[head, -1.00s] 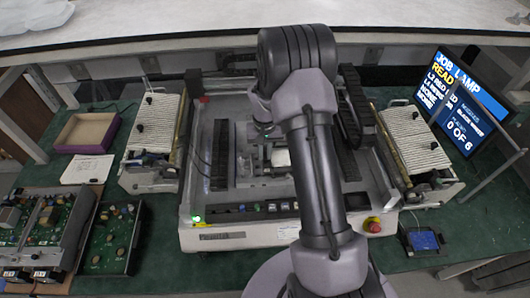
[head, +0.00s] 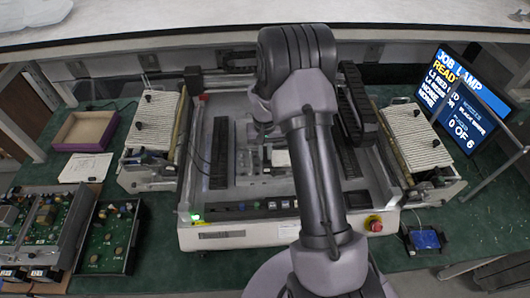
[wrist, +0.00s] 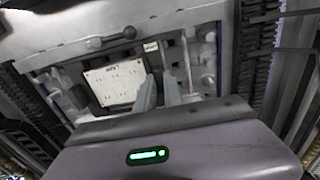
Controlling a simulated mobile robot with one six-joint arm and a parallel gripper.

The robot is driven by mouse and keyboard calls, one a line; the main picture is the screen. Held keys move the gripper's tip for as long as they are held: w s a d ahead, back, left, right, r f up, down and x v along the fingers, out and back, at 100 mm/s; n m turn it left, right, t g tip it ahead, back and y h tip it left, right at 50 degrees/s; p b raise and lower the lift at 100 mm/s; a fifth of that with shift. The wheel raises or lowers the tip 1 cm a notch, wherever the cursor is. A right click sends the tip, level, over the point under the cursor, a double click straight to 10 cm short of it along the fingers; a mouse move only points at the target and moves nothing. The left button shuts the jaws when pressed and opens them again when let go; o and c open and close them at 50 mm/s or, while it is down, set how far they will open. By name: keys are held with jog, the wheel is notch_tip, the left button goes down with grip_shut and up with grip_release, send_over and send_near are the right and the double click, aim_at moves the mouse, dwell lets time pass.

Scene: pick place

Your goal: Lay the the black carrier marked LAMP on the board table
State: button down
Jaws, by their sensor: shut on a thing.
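In the wrist view, the black carrier (wrist: 91,92) shows as a dark frame around a white panel with small print, too small to read surely. It lies over the board table (wrist: 196,46), a grey metal bed with blue edges inside the machine. My gripper (wrist: 157,88) is at the carrier's near right side, its two pale fingers shut on it. Whether the carrier rests flat on the table or hangs just above it, I cannot tell. In the head view, my arm hides the gripper and most of the board table (head: 245,182).
Ribbed racks stand left (head: 155,122) and right (head: 413,137) of the machine. A screen (head: 465,95) reads JOB LAMP, READY, 0 OF 6. Green circuit boards (head: 110,238) and an open cardboard box (head: 85,131) are at the left. Dark rails flank the bed.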

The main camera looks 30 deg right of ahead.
jog(key=c, duration=1.4)
grip_release()
jog(key=c, duration=0.3)
jog(key=shift+c, duration=0.2)
jog(key=shift+r, duration=0.1)
jog(key=shift+r+p, duration=2.25)
jog(key=shift+r, duration=1.25)
jog(key=shift+f, duration=0.1)
